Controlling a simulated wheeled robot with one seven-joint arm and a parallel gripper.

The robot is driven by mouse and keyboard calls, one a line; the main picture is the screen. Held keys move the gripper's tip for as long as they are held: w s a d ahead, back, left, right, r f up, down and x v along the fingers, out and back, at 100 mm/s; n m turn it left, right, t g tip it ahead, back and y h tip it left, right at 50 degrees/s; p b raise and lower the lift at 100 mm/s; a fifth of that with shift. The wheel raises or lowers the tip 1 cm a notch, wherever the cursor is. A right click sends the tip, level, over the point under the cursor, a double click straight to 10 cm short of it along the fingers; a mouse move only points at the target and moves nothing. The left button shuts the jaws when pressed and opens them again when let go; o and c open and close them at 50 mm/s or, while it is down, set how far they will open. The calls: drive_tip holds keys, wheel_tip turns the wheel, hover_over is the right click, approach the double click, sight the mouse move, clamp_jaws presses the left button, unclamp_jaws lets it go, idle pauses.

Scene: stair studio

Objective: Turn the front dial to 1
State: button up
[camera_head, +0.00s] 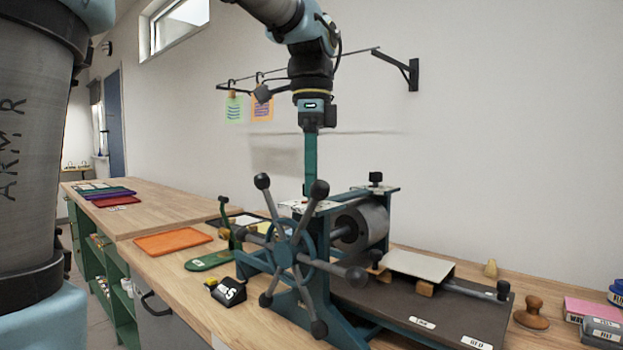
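A printing press with teal side frames (383,205), a grey roller (365,225) and a large spoked hand wheel (290,245) stands on the bench. A black knob (376,178) tops its rear frame. On the near side, a pale plate (312,207) tops the front frame. The front dial itself is hidden or too small to make out, and I cannot read its setting. My gripper (309,190) points straight down over this near plate, its narrow teal end close to or touching what is there. I see it edge-on, so its opening does not show.
A black wedge marked 5 (228,292) and a green stand (208,261) are left of the wheel. The wheel's spokes stick out in front of the press. A wooden-handled tool (531,314) and boxes (593,311) are at right. An orange tray (173,242) lies at left.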

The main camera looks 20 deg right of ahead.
drive_tip(key=shift+c, duration=0.2)
clamp_jaws()
idle(0.4)
